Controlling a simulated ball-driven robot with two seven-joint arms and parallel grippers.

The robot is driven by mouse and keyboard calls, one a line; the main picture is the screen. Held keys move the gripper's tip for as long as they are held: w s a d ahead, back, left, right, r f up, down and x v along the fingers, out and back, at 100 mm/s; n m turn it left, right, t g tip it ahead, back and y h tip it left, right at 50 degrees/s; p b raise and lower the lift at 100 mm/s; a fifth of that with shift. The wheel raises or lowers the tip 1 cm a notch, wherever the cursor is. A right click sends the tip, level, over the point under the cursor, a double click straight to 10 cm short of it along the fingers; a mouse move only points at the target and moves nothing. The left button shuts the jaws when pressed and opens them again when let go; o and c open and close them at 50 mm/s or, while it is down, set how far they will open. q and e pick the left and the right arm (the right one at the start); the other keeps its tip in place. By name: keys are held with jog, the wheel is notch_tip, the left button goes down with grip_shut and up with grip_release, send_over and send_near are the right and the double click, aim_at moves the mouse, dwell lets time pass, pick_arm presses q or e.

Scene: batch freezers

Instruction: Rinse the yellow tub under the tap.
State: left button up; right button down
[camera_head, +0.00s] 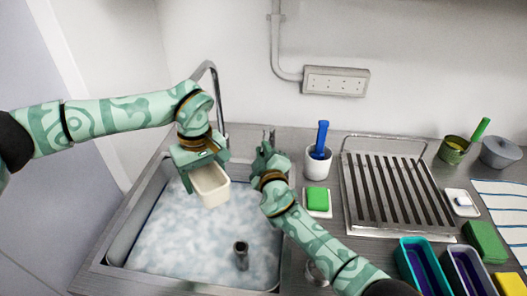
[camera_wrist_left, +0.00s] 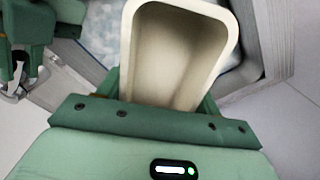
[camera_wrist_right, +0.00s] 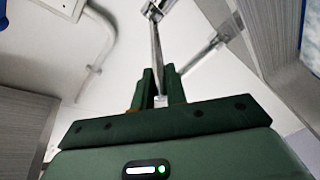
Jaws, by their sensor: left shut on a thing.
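The yellow tub (camera_head: 213,186), pale cream in this light, is held over the sink (camera_head: 135,222) by my left gripper (camera_head: 202,160), shut on its rim. The left wrist view shows the tub (camera_wrist_left: 175,50) open and apparently empty. The tap (camera_head: 213,88) arches up behind the left gripper; its outlet is hidden by my arm, and I see no water stream. My right gripper (camera_head: 268,158) is at the back edge of the sink, by an upright metal lever (camera_head: 271,134). In the right wrist view a metal bar (camera_wrist_right: 156,50) runs between its close-set fingers; the grip is unclear.
Foamy water fills the sink, with an upright dark pipe (camera_head: 241,256) in it. To the right are a white cup with a blue-handled brush (camera_head: 321,140), a green sponge (camera_head: 318,198), a slatted drainer (camera_head: 395,190), a teal tub (camera_head: 408,268) and a lilac tub (camera_head: 455,272).

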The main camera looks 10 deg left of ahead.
jog(key=d+n+y, duration=0.1)
jog(key=d+n+g+y, duration=0.1)
jog(key=y, duration=0.1)
jog(key=shift+w+d+g, duration=0.2)
jog(key=shift+d+g, duration=0.1)
jog(key=shift+d, duration=0.05)
jog(key=c, duration=1.4)
grip_release()
jog(key=shift+s+d, duration=0.1)
jog(key=v, duration=0.7)
